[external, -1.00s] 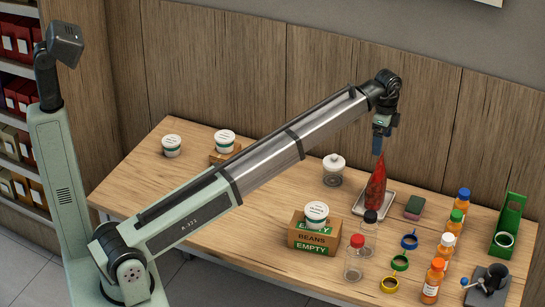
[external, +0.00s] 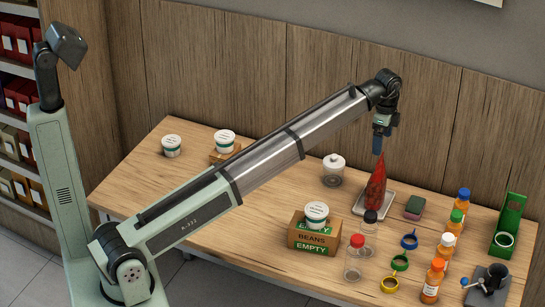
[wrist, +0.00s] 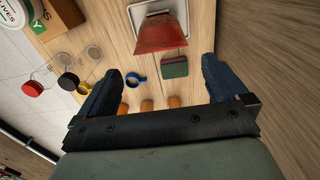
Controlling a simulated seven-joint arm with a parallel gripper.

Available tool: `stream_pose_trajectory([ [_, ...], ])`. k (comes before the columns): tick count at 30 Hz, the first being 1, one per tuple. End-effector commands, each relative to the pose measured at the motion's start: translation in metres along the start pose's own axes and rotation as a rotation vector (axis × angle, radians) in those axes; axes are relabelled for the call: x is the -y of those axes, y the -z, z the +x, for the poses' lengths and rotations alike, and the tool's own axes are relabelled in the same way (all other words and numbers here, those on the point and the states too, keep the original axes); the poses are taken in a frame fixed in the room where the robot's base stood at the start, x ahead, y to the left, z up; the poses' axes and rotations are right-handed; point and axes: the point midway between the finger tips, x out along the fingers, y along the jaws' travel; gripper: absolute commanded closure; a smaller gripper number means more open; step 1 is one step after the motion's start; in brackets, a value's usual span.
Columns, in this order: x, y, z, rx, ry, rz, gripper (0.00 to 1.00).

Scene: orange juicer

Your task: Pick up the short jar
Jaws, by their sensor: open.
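A short, wide clear jar with a white lid (external: 333,170) stands upright on the table, left of the white tray. It does not show in the wrist view. My gripper (external: 380,146) is open and empty, high above the red cone-shaped thing (external: 375,190), to the right of the short jar. In the wrist view my two dark fingers (wrist: 162,68) are spread wide with nothing held between them. A taller clear jar with a red lid (external: 353,260) and one with a black lid (external: 369,235) stand nearer the front.
The red thing stands on a white tray (external: 388,211). A green and pink sponge (external: 414,207), coloured rings (external: 400,262) and several capped bottles (external: 433,281) are to the right. A box (external: 315,238) bearing a tub is in front. Bare table lies left of the short jar.

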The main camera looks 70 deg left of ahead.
Motion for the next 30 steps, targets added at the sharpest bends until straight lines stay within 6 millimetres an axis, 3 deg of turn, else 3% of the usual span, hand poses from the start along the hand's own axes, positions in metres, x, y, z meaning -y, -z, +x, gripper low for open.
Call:
stream_pose_trajectory([
  [21,0.001,-0.002,0.000,0.000,0.000,-0.002,0.00],
  [25,0.012,-0.019,0.002,0.001,-0.002,-0.026,0.00],
  [30,0.033,-0.065,0.014,0.008,-0.013,-0.083,0.00],
])
